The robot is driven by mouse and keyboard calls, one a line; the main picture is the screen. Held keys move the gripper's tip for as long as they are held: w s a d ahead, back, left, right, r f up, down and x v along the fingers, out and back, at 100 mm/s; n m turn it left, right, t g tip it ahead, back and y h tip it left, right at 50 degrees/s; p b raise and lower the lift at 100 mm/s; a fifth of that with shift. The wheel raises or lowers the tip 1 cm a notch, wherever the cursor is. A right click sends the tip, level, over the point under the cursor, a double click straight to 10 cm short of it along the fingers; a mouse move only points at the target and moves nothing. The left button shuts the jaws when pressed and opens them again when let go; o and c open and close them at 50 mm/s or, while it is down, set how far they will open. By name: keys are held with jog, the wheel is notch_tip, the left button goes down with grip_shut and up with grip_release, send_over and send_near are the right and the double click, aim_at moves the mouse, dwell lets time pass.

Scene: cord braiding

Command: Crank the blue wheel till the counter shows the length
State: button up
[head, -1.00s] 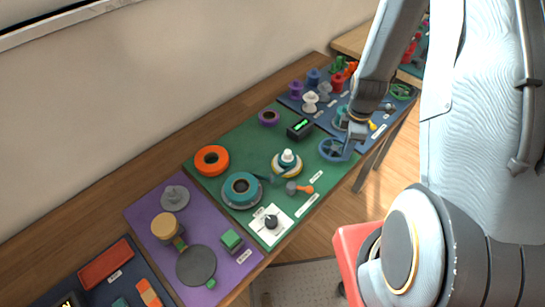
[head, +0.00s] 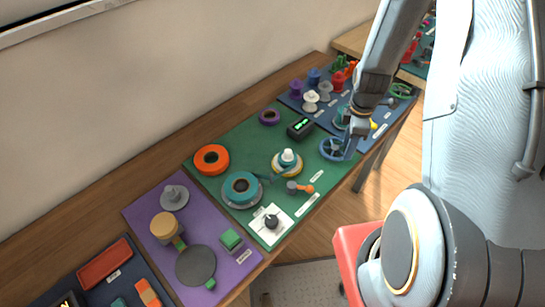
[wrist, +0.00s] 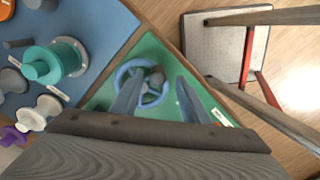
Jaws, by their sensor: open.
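The blue wheel (head: 333,149) lies flat at the right end of the green mat (head: 225,138). In the wrist view the blue wheel (wrist: 139,77) shows its rim and a grey knob, partly hidden by a finger. My gripper (head: 350,150) is over the wheel's right side. In the wrist view my gripper (wrist: 155,85) is open, its two fingers spread on either side of the wheel's right part. I cannot tell whether they touch it. The counter (head: 300,129) is a black box with a green lit display left of the wheel; its digits are too small to read.
The green mat also holds an orange ring (head: 211,159), a teal spool (head: 242,188), a white and yellow stacked piece (head: 287,163) and a white dial plate (head: 269,224). A blue mat (head: 325,108) with several spools lies beyond. A stool (wrist: 225,45) stands beside the table.

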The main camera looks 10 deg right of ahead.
jog(key=shift+r+b, duration=0.95)
jog(key=shift+r, duration=2.2)
jog(key=shift+a, duration=0.1)
jog(key=s+a+r+m+b, duration=0.1)
jog(key=s+a+m+b, duration=0.2)
jog(key=a+m, duration=0.3)
jog(key=s+a+r+m+t+b, duration=0.1)
jog(key=s+a+m+b, duration=0.3)
jog(key=m, duration=0.4)
jog(key=shift+s+a+r+m+b, duration=0.2)
jog(key=shift+a+r+m+b, duration=0.2)
jog(key=shift+a+r+b, duration=0.6)
jog(key=shift+a+f, duration=0.1)
jog(key=shift+f, duration=0.1)
